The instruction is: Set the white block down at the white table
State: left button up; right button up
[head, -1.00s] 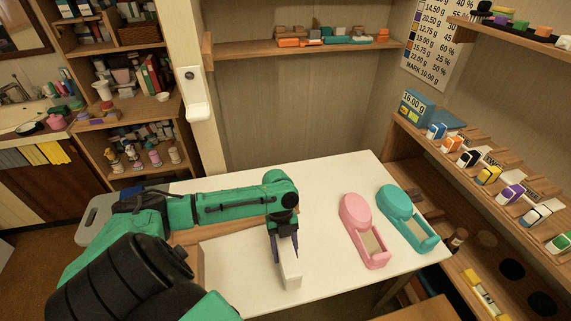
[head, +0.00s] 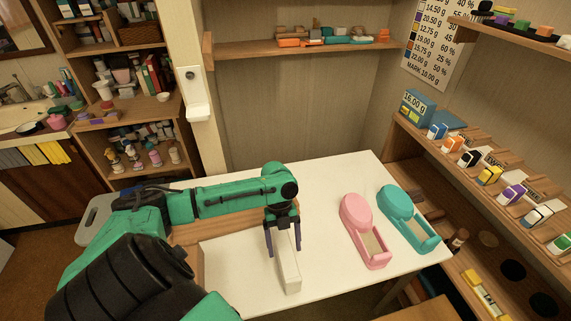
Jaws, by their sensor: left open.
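The white block (head: 288,272) is a long white bar lying on the white table (head: 235,283), left of the pink dispenser. My left gripper (head: 284,252) is above the block's far part. Its two dark fingers are spread, one on each side of the block, with visible gaps. The block's far end is partly hidden under the gripper. My right gripper does not show.
A pink tape dispenser (head: 357,218) and a teal one (head: 394,206) stand on the table to the right. A wooden board (head: 196,233) lies beneath my left arm. A wooden shelf (head: 470,190) with several small coloured blocks runs along the right. The table's front middle is clear.

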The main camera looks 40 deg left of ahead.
pick_arm(q)
jog(key=v, duration=0.8)
jog(key=shift+s+d+f, duration=0.1)
